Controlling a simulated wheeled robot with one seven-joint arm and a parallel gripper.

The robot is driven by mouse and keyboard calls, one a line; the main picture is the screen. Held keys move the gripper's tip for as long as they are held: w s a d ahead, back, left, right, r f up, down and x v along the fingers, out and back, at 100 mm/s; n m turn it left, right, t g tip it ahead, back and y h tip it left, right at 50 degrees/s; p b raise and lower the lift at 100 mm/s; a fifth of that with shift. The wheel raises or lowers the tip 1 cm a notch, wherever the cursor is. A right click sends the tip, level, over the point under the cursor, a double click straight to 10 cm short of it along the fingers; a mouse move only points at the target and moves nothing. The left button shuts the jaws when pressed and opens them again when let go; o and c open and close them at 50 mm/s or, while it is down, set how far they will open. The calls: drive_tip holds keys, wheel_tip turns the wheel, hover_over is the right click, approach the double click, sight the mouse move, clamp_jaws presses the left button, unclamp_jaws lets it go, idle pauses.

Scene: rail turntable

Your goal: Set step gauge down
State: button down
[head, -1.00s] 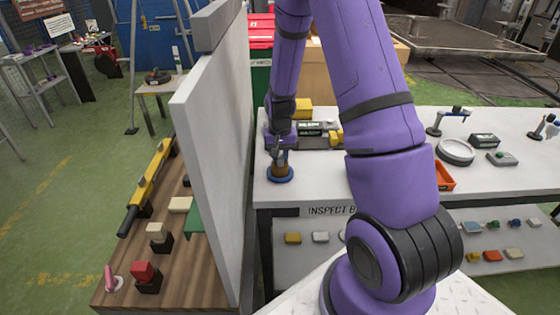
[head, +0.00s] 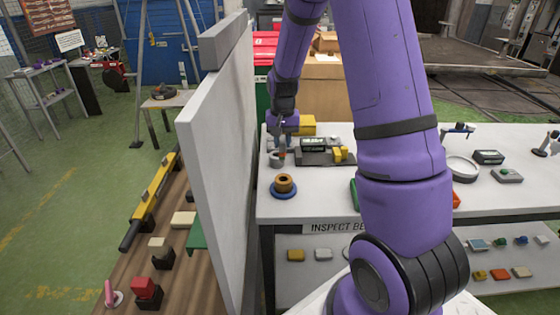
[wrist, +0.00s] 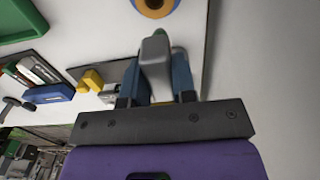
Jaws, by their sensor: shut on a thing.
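My gripper (head: 280,150) is over the left end of the white inspection bench (head: 320,208), close to the grey partition. In the wrist view its two blue fingers (wrist: 155,78) are shut on a smooth grey piece (wrist: 156,50), which I take to be the step gauge. The piece sticks out past the fingers. In the head view the held piece (head: 278,159) is small and partly hidden by the gripper. I cannot tell whether it touches the bench. A bronze ring (head: 284,183) on a blue disc (head: 284,193) stands just in front, apart from it.
A dark tray (head: 318,158) with a display and yellow blocks lies right of my gripper. A yellow block (head: 307,124) is behind. The tall partition (head: 215,150) bounds the bench's left side. Bare bench top lies around the ring.

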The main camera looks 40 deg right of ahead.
hover_over(277, 159)
drive_tip(key=w+d, duration=0.1)
drive_tip(key=w, duration=0.1)
drive_tip(key=f, duration=0.9)
drive_tip(key=shift+w+d, duration=0.25)
drive_tip(key=shift+d, duration=0.05)
drive_tip(key=shift+f, duration=0.1)
drive_tip(key=c, duration=0.9)
unclamp_jaws()
drive_tip(key=shift+f, duration=0.1)
